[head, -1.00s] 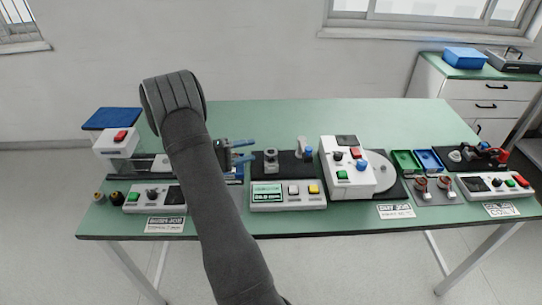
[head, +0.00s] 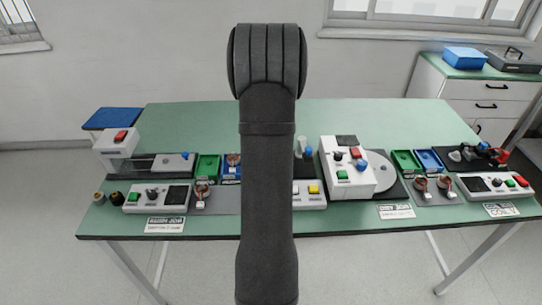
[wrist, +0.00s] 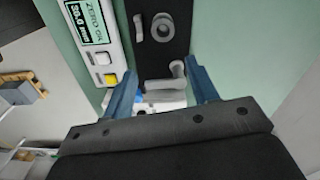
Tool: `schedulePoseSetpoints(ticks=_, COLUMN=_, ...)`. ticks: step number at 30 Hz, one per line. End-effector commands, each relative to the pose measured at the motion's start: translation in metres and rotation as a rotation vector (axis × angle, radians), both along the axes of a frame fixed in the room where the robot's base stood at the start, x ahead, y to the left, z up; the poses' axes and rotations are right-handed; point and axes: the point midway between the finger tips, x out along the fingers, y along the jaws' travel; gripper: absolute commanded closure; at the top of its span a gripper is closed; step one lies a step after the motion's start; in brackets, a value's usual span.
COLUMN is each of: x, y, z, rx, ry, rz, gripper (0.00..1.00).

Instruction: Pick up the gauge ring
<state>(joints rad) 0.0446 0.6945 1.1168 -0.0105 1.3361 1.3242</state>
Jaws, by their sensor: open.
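A small grey ring (wrist: 162,27), which looks like the gauge ring, lies on a black pad (wrist: 150,55) in the wrist view. My arm hides it in the head view. My gripper (wrist: 161,67) shows in the wrist view as two blue fingers spread apart, with no object clamped between them. The ring is beyond the fingertips, toward the top of the picture. A grey bracket-like part (wrist: 166,86) with white and blue pieces below it appears between the fingers. Whether they touch it cannot be told. In the head view my arm hides the fingers.
A control box with a green-lit display (wrist: 88,22) and white and yellow buttons runs beside the pad. In the head view, a white machine with a grey disc (head: 381,170) stands right of my arm. Green and blue trays (head: 208,167) stand left. The table's back (head: 190,118) is clear.

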Motion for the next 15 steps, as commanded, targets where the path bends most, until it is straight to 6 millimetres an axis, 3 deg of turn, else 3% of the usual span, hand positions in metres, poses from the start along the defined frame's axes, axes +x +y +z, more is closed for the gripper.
schedulePoseSetpoints(ticks=5, x=0.001, y=0.0, z=-0.019, rx=0.012, ry=-0.005, rz=-0.01, gripper=0.46)
schedulePoseSetpoints(ticks=15, x=0.001, y=0.0, z=-0.093, rx=0.011, ry=-0.003, rz=-0.008, gripper=0.46)
